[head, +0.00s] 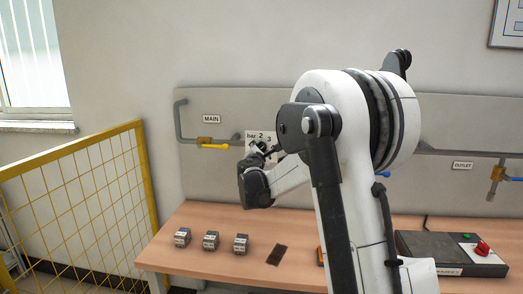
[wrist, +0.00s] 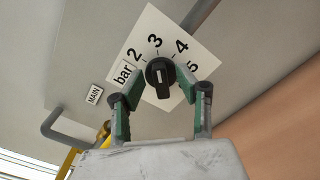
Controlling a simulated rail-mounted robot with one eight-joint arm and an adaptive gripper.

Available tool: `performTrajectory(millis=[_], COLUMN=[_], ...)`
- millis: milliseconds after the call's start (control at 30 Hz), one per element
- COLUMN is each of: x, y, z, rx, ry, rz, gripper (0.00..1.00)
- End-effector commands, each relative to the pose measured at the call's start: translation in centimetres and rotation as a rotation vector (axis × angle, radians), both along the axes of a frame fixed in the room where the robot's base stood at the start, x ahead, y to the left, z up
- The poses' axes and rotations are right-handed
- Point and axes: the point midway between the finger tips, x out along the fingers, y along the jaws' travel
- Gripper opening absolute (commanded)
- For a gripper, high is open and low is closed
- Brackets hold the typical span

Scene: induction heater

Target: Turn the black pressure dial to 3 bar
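The black pressure dial (wrist: 160,73) sits on a white scale plate marked bar, 2, 3, 4 and 5 (wrist: 205,62). A white line on its grip runs nearly vertical in the wrist view, roughly in line with the 3; the exact reading is hard to tell. My gripper (wrist: 161,84) is open, with its green-padded fingers on either side of the dial. I cannot tell whether the tips touch it. In the head view my gripper (head: 264,152) is in front of the scale plate (head: 250,138), hiding the dial and most of the scale.
A pipe with a yellow-handled valve (head: 213,146) is left of the scale, under the MAIN label. Several small grey blocks (head: 211,240) stand on the wooden table (head: 200,268). A dark box with a red knob (head: 450,250) is at right. A yellow fence (head: 85,205) is at left.

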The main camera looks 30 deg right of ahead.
Motion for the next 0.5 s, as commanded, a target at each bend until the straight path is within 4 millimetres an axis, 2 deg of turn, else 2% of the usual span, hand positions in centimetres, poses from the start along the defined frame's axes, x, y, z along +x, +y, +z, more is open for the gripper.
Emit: performTrajectory(millis=[500], x=[-7.5], y=[5.4], z=[0.0], rx=[0.0], ry=[0.0], rz=[0.001], gripper=[0.33])
